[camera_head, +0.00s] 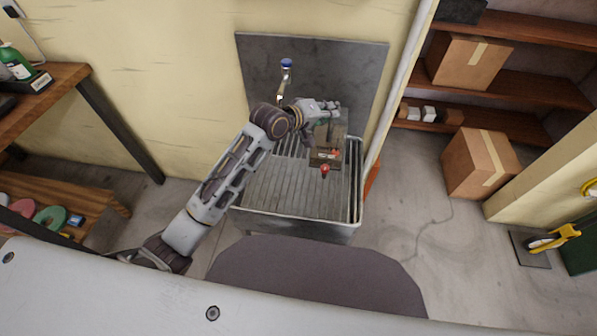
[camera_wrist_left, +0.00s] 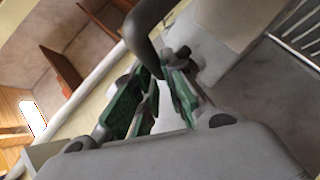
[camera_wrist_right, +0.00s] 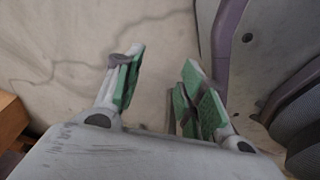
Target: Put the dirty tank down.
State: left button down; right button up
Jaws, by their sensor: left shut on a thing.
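The dirty tank (camera_head: 328,155) is a small brownish-grey box with red parts at its near end. It is over the right half of the ribbed metal basin (camera_head: 262,190); I cannot tell whether it touches the ribs. My left gripper (camera_head: 322,114) is above the tank's far part, shut on its dark handle. In the left wrist view, the dark curved handle (camera_wrist_left: 148,38) runs down to the green-padded fingers (camera_wrist_left: 158,95), with a grey surface beside it. My right gripper (camera_wrist_right: 160,85) shows only in its own wrist view, open and empty above the floor.
A tap with a blue top (camera_head: 286,64) stands at the basin's back, close to my left arm. A white pipe (camera_head: 395,85) runs along the right. Shelves with a cardboard box (camera_head: 468,62) and another box (camera_head: 480,163) on the floor are further right.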

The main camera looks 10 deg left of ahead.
aim_at(325, 126)
pick_arm(q)
jog(key=shift+d+r, duration=0.1)
jog(key=shift+r, duration=0.05)
pick_arm(e)
jog(key=shift+w, duration=0.1)
dwell(0.3)
pick_arm(q)
notch_tip(325, 126, down, 5)
jog(key=shift+b, duration=0.5)
jog(key=shift+w+f, duration=0.1)
jog(key=shift+f, duration=0.3)
pick_arm(e)
jog(key=shift+w+a+r, duration=0.2)
jog(key=shift+w+a, duration=0.15)
jog(key=shift+w, duration=0.15)
jog(key=shift+w+a+r, duration=0.2)
jog(key=shift+w+a, duration=0.1)
jog(key=shift+w, duration=0.15)
pick_arm(q)
jog(key=shift+f, duration=0.1)
pick_arm(e)
jog(key=shift+s+a+f, duration=0.1)
jog(key=shift+a, duration=0.05)
